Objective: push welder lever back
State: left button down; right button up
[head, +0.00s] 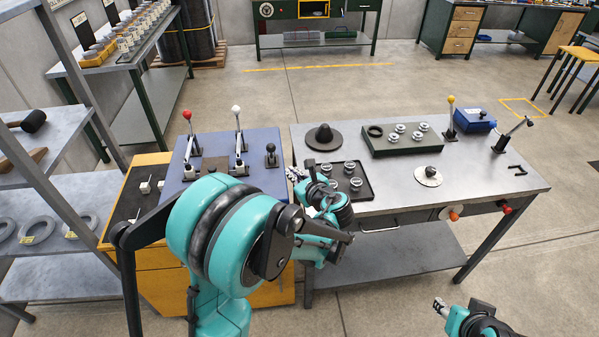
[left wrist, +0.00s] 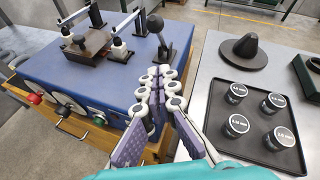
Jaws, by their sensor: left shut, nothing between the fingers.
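The blue machine (head: 215,172), which I take to be the welder, has a red-knobbed lever (head: 187,116), a white-knobbed lever (head: 237,112) and a short black-knobbed lever (head: 271,150). The black-knobbed lever stands about upright at the right end; it also shows in the left wrist view (left wrist: 156,28). My left gripper (head: 294,173) is shut and empty. Its fingertips (left wrist: 161,74) are on the near side of the black-knobbed lever, by the machine's right edge, and look apart from it. My right gripper (head: 440,304) is at the lower right, too small to read.
Right of the machine, a metal table (head: 390,195) carries a black tray (head: 364,192) of round tins, a dark cone (head: 323,136) and a green block (head: 385,143). A narrow gap separates machine and table. Grey shelves (head: 62,165) stand at left.

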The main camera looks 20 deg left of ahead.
pick_arm(q)
jog(key=w+a+b, duration=0.1)
jog(key=w+a, duration=0.4)
jog(key=a, duration=0.2)
jog(key=shift+w+a+f, duration=0.2)
jog(key=shift+a+f, duration=0.1)
jog(key=shift+a, duration=0.05)
jog(key=shift+r, duration=0.1)
jog(key=shift+w+a+r+g+p, duration=0.25)
jog(key=shift+r+g+p, duration=0.1)
jog(key=shift+p, duration=0.15)
